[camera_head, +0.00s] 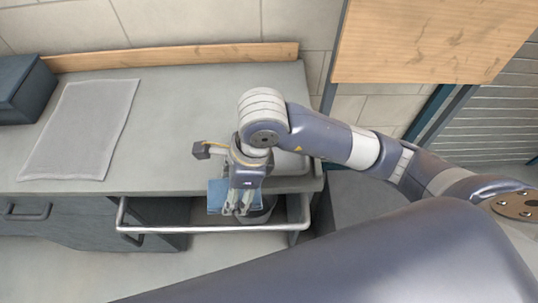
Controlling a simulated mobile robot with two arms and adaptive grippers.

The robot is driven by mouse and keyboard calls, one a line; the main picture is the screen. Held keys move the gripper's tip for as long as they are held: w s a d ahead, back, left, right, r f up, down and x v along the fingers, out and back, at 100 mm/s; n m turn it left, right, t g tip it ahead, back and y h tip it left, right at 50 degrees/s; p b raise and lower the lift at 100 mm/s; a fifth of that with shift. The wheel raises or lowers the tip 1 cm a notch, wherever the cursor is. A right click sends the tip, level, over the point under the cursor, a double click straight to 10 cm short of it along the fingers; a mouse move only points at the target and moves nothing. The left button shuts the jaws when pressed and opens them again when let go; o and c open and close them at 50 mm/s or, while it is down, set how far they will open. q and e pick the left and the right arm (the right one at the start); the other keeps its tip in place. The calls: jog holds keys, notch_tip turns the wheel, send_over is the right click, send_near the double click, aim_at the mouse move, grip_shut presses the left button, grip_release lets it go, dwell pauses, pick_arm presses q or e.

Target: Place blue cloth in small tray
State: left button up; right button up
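The blue cloth (217,197) is at my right gripper (238,211), in front of the counter's front edge and above the rail. My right gripper points down, with its fingers close together over the cloth. The cloth spreads out to the left of the fingers and seems held by them. The fingers hide part of it. A small grey tray (292,164) sits at the right end of the counter, behind and to the right of the gripper. My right arm and wrist hide part of it. My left gripper is not in view.
The grey counter (170,150) is mostly clear. A pale mat (80,130) and a dark box (22,88) are on its left. A metal rail (200,229) runs along the front. A dark bucket (262,213) stands below the gripper, partly hidden. A wooden board (430,40) rises behind.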

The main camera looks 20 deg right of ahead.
jog(key=shift+a+m, duration=0.15)
jog(key=shift+m, duration=0.15)
jog(key=shift+w+r, duration=0.1)
jog(key=shift+w, duration=0.1)
jog(key=w+d+p, duration=0.1)
jog(key=w+d, duration=0.2)
jog(key=w+d+f+p, duration=0.1)
jog(key=w+d+p, duration=0.1)
jog(key=w+d, duration=0.1)
jog(key=w+d+p, duration=0.2)
jog(key=w+d, duration=0.1)
jog(key=d, duration=0.2)
jog(key=shift+w+f, duration=0.2)
jog(key=shift+w, duration=0.15)
jog(key=shift+w+d+p, duration=0.35)
jog(key=shift+d+p, duration=0.15)
jog(key=x, duration=0.1)
jog(key=p+x, duration=0.1)
jog(key=x, duration=0.1)
jog(key=shift+s+d+f+p, duration=0.15)
jog(key=shift+d+f+p, duration=0.1)
jog(key=shift+d+p, duration=0.05)
jog(key=shift+f, duration=0.15)
jog(key=shift+f, duration=0.1)
jog(key=o, duration=0.6)
jog(key=shift+o, duration=0.7)
